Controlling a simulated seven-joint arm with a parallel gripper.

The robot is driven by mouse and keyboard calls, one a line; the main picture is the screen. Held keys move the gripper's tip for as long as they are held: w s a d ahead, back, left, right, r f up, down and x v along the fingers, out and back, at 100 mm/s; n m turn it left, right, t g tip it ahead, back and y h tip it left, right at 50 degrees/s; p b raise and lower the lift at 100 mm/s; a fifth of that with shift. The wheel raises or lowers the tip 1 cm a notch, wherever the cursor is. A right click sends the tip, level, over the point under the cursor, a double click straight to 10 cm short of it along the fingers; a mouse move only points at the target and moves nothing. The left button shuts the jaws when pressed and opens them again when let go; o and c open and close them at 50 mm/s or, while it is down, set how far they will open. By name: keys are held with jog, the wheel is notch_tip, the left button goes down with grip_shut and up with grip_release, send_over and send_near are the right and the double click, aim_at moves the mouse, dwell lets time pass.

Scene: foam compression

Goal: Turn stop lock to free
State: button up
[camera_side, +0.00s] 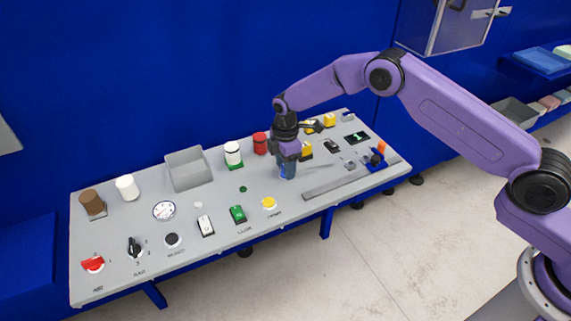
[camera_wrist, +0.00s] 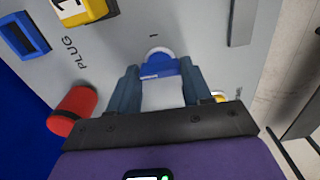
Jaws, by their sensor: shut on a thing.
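My gripper (camera_side: 287,170) points down at the grey panel, a little left of the long slot. In the wrist view its two blue-grey fingers (camera_wrist: 158,88) are shut on a blue knob (camera_wrist: 162,68) with a pale round part at its far edge. A short dark mark shows on the panel just beyond the knob. In the side view the fingers hide most of the knob. I cannot read a stop lock label, so I cannot tell for sure that this knob is the stop lock.
A red cylinder (camera_side: 260,143) stands behind and left of my gripper, and it also shows in the wrist view (camera_wrist: 74,112). A yellow button (camera_side: 269,203) is in front. Yellow blocks (camera_side: 306,150) stand to the right. A grey open bin (camera_side: 187,171) sits further left.

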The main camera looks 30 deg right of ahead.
dwell(0.6)
jog(key=o, duration=1.1)
jog(key=shift+c, duration=0.2)
notch_tip(320, 180, up, 18)
jog(key=shift+f, duration=0.25)
